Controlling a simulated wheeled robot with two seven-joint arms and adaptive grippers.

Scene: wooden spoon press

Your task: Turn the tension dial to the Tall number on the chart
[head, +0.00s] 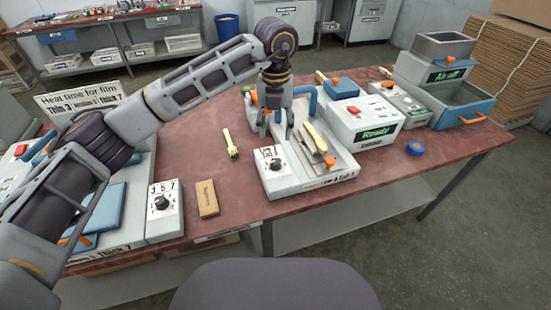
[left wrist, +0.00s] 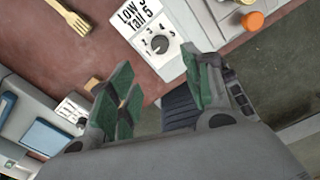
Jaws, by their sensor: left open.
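The tension dial (head: 274,164) is a dark round knob on a white block at the front left of the middle press. In the left wrist view the dial (left wrist: 160,45) has numbers around it, and a chart (left wrist: 138,17) beside it reads Low 3, Tall 5. I cannot tell which number the knob marks. My left gripper (head: 277,128) points down over the press, behind the dial in the head view. In the wrist view its green-padded fingers (left wrist: 160,92) are apart, with nothing between them, and the dial lies beyond them. My right gripper is out of view.
Another dial (head: 162,203) is on the left machine, with a heat-time sign (head: 80,98) behind it. A wooden block (head: 207,198) and a wooden fork (head: 231,145) lie on the red table. A Ready box (head: 362,125) stands right of the press, near blue tape (head: 415,148).

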